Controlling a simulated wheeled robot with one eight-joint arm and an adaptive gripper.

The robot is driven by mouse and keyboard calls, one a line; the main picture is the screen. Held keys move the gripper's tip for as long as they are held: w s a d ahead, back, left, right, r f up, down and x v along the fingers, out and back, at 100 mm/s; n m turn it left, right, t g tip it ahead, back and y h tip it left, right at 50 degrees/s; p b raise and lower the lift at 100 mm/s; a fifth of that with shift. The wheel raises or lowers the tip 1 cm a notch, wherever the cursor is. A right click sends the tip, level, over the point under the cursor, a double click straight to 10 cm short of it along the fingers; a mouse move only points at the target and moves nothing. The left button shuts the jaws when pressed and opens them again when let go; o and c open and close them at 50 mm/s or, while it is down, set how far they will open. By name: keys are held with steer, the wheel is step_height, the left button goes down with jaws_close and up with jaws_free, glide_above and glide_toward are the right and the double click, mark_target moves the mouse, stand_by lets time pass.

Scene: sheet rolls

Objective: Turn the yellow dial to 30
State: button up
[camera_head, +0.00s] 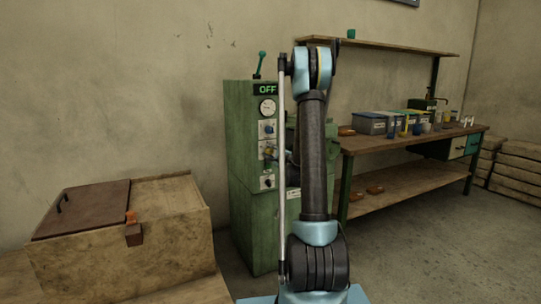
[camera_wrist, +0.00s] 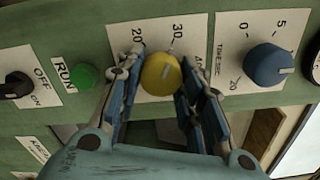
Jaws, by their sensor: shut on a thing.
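The yellow dial (camera_wrist: 159,74) sits on a white scale plate on the green panel, in the middle of the wrist view. The numbers 20 and 30 show above it, 20 to the left and 30 nearly straight above. A small pale mark shows at the dial's upper right edge, roughly toward the 30; its exact reading is hard to tell. My gripper (camera_wrist: 157,84) is shut on the dial, with one blue-padded finger on each side. In the head view the green machine (camera_head: 239,150) stands behind my arm, and the dial is too small to read there.
A blue time dial (camera_wrist: 268,65) is right of the yellow one. A green RUN button (camera_wrist: 84,77) and a black off/on switch (camera_wrist: 16,86) are to the left. The machine's display (camera_head: 267,90) reads OFF. A wooden box (camera_head: 120,240) and a workbench (camera_head: 410,139) flank the machine.

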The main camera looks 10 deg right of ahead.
steer(key=shift+f+m, duration=0.1)
steer(key=shift+m, duration=0.5)
steer(key=shift+a, duration=0.1)
steer(key=o, duration=1.1)
steer(key=shift+c, duration=0.2)
steer(key=shift+s+d, duration=0.25)
steer(key=shift+s, duration=0.3)
steer(key=v, duration=1)
steer(key=shift+s, duration=0.4)
